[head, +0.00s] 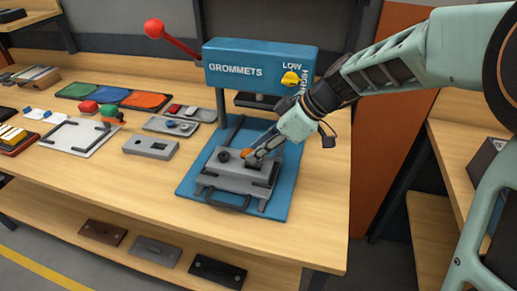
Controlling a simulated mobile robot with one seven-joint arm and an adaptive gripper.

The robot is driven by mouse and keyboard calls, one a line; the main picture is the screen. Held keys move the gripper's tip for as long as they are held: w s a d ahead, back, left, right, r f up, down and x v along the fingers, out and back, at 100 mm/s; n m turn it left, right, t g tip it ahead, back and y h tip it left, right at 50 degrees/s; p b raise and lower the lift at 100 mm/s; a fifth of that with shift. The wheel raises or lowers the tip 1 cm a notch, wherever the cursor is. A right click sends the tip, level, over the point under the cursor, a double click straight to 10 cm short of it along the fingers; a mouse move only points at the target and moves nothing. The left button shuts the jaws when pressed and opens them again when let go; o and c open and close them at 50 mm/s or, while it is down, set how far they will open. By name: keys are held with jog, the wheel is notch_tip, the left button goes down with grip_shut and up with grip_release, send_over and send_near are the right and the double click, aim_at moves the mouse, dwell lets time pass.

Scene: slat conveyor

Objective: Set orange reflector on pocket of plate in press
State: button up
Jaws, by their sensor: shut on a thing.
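The blue press (258,72), lettered GROMMETS, stands on the bench with a blue base. A grey plate (215,182) with a dark handle lies on that base, under the press head. My gripper (251,157) reaches in from the right, low over the plate. It is shut on the small orange reflector (246,152), which is partly hidden by the fingers. The reflector is at or just above the plate's upper surface; I cannot tell whether it touches. A dark rectangular opening (259,172) shows in the plate beside the fingers. A round dark knob (223,156) is to their left.
The press has a red-knobbed lever (154,28) and a yellow selector (290,78). Bare bench lies in front.

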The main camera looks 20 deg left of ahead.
jog(key=shift+f+b, duration=0.3)
jog(key=shift+b, duration=0.05)
jog(key=shift+f+b, duration=0.45)
jog(key=shift+b, duration=0.2)
jog(key=shift+f+b, duration=0.15)
jog(key=shift+b, duration=0.15)
jog(key=shift+f+b, duration=0.45)
jog(key=shift+b, duration=0.95)
dwell(1.2)
dwell(0.4)
jog(key=o, duration=0.9)
